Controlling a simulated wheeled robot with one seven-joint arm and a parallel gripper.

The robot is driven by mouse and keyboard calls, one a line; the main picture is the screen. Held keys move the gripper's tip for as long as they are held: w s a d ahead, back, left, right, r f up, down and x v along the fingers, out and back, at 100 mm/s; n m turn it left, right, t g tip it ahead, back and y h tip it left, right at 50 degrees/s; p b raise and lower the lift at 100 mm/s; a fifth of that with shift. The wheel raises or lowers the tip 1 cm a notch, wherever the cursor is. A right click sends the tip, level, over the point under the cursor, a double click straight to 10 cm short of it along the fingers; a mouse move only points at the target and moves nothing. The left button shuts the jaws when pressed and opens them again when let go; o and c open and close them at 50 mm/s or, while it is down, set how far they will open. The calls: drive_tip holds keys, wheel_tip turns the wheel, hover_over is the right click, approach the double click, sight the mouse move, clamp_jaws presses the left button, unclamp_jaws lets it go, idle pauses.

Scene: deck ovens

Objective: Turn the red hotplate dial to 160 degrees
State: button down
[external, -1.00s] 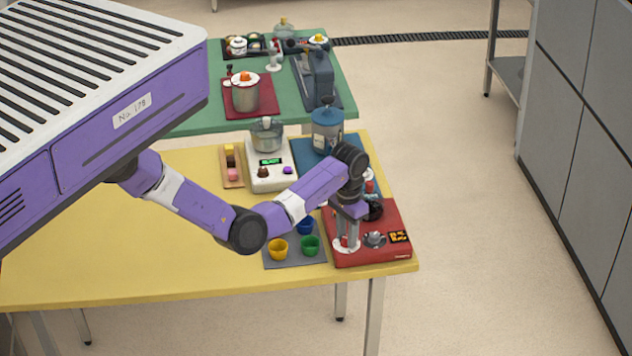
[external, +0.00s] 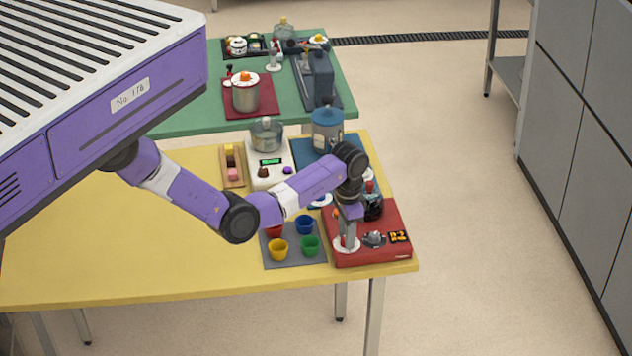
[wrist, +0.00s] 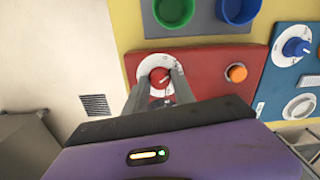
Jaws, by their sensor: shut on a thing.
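The red hotplate (external: 365,258) sits at the front right corner of the yellow table. Its red dial (wrist: 160,77) is on a white marked disc, seen in the wrist view between my gripper's two fingers. My gripper (external: 346,244) points down over the hotplate's front left and is shut on the dial. The fingers hide most of the dial in the external view. A small orange display (external: 399,237) on the hotplate is too small to read. The degree marks around the dial cannot be read.
Several coloured cups (external: 278,249) stand on a grey mat just left of the hotplate. A blue unit with its own dial (wrist: 296,47) lies beside it. A white scale (external: 268,178) stands farther back. The left part of the yellow table is clear.

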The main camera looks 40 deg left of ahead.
drive_tip(key=c, duration=1.1)
unclamp_jaws()
drive_tip(key=shift+o, duration=0.2)
drive_tip(key=shift+r+b, duration=0.6)
drive_tip(key=shift+r, duration=3.35)
